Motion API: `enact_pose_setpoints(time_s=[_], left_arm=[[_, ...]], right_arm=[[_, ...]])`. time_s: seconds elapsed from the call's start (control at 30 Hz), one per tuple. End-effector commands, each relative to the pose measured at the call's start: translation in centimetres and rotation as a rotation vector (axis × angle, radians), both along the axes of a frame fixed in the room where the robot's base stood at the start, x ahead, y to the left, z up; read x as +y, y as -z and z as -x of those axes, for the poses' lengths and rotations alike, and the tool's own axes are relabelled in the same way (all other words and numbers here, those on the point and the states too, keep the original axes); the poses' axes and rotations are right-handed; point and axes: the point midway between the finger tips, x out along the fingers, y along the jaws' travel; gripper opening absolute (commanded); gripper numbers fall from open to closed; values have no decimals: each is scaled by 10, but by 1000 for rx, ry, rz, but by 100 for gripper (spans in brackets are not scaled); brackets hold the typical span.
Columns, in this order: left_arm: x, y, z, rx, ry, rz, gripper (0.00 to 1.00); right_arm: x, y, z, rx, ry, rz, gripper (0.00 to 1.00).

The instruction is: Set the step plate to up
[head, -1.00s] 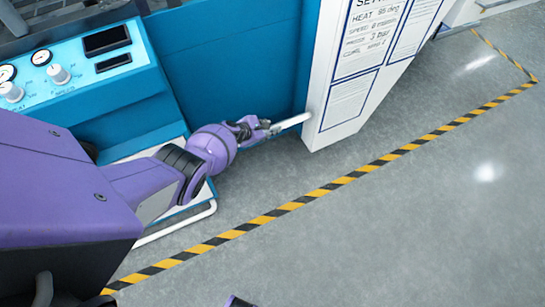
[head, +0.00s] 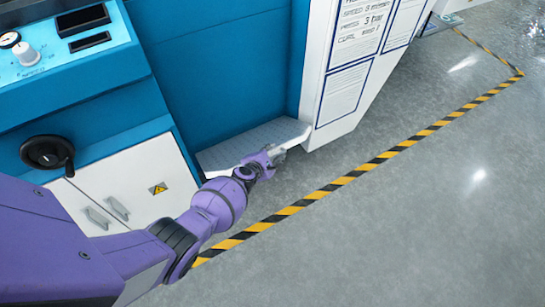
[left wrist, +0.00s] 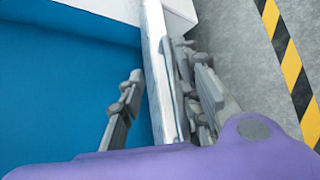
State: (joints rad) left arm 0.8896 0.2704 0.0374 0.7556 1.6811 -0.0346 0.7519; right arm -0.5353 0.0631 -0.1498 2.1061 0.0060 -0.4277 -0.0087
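The step plate (head: 246,139) is a pale grey textured panel low at the foot of the blue machine front. It spans from the white cabinet to the white panel at the right, and its exact tilt is hard to tell. My left gripper (head: 274,154) is at the plate's front edge, near the right end. In the left wrist view, the plate's pale edge (left wrist: 164,75) runs between the fingers of my left gripper (left wrist: 168,88). My right gripper is out of view.
A white panel with printed notices (head: 345,75) stands right of the plate. A white cabinet (head: 150,180) and a black handwheel (head: 48,153) are at the left. A yellow-black floor stripe (head: 360,169) crosses the clear grey floor.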

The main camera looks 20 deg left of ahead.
Motion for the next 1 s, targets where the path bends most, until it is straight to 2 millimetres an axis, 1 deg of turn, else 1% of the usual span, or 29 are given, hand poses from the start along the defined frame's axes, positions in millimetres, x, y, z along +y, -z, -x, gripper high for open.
enact_pose_setpoints(time_s=[0.1,0.43,1.0], left_arm=[[1,-1,-2,-8,-3,-6,28],[1,-3,0,-9,-4,-6,28],[2,-23,35,-8,-3,-7,28]], right_arm=[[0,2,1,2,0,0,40],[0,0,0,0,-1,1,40],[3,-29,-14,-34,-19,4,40]])
